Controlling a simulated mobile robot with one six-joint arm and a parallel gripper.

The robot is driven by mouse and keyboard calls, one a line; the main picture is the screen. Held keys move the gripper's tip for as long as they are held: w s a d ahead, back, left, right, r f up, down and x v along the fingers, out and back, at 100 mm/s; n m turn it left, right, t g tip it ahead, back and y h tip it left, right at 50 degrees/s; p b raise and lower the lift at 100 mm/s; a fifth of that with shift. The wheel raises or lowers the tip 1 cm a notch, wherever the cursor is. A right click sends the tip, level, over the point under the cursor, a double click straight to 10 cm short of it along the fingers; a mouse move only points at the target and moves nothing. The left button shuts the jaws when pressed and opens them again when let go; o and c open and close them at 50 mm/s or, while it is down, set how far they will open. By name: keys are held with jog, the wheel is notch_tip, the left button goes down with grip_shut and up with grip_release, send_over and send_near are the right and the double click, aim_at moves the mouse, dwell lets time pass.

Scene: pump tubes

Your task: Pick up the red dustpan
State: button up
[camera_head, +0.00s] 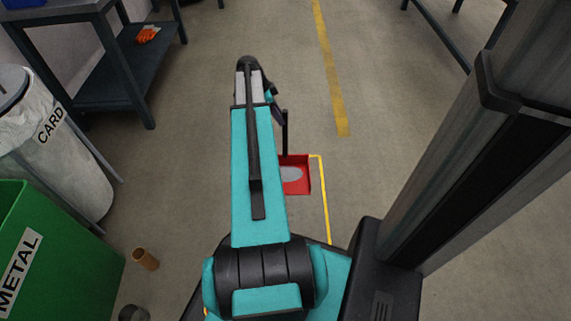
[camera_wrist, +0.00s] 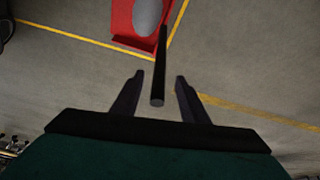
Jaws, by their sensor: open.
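The red dustpan (camera_head: 302,183) lies on the floor, partly hidden behind my arm in the head view, with a pale grey oval patch on it. Its black handle (camera_head: 285,135) rises from it. The dustpan also shows at the top of the wrist view (camera_wrist: 122,22). There the handle's end lies between the two dark fingers of my gripper (camera_wrist: 159,79), with a visible gap on each side. My gripper is open and holds nothing. In the head view the gripper is mostly hidden by my arm.
A yellow floor line (camera_head: 325,205) runs beside the dustpan. A dark shelf table (camera_head: 120,65) is at back left. The floor right of the dustpan is clear.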

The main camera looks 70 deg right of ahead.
jog(key=shift+x, duration=1.25)
jog(key=shift+b, duration=0.3)
jog(key=b+x, duration=0.3)
jog(key=x, duration=0.2)
jog(key=shift+f, duration=0.1)
jog(key=shift+w, duration=0.1)
grip_shut()
